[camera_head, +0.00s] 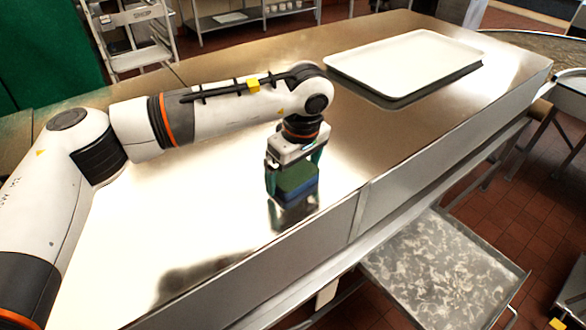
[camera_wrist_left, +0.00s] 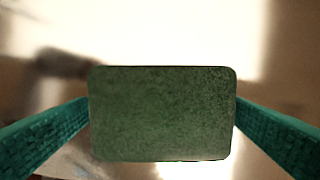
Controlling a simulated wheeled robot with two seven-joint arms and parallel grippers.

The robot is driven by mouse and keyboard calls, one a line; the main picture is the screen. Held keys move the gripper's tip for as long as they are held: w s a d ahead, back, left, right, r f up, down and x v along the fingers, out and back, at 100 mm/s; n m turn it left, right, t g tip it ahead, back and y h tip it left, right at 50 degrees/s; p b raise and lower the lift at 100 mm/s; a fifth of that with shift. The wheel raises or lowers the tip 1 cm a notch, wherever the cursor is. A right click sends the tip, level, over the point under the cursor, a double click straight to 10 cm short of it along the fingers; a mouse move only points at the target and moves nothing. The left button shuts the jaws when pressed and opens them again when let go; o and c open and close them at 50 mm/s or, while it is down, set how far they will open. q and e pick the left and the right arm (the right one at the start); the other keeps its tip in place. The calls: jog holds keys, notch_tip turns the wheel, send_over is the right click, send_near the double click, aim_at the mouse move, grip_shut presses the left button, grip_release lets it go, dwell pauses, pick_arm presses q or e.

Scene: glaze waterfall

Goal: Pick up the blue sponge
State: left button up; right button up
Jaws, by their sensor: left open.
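The blue sponge (camera_head: 300,188) has a green top face and a blue lower body. It is at the steel counter, under my left gripper (camera_head: 293,180). In the left wrist view the green face of the sponge (camera_wrist_left: 162,113) fills the middle. The teal fingers of my left gripper (camera_wrist_left: 162,128) stand on either side of it, open. Whether the fingers touch the sponge's sides I cannot tell. My right gripper is not in view.
The shiny steel counter (camera_head: 225,215) is clear around the sponge. A white tray (camera_head: 405,62) lies farther back on the right. The counter's front edge is close to the sponge. A lower metal tray (camera_head: 440,270) sticks out below.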

aim_at(294, 172)
pick_arm(q)
jog(key=shift+f, duration=0.3)
jog(key=shift+w, duration=0.15)
jog(key=c, duration=0.8)
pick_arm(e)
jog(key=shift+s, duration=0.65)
pick_arm(q)
jog(key=shift+r+b, duration=0.3)
jog(key=shift+r, duration=0.05)
notch_tip(294, 172, up, 8)
jog(key=b, duration=0.2)
jog(key=shift+r+b, duration=0.25)
jog(key=shift+b, duration=0.15)
jog(key=shift+r, duration=0.4)
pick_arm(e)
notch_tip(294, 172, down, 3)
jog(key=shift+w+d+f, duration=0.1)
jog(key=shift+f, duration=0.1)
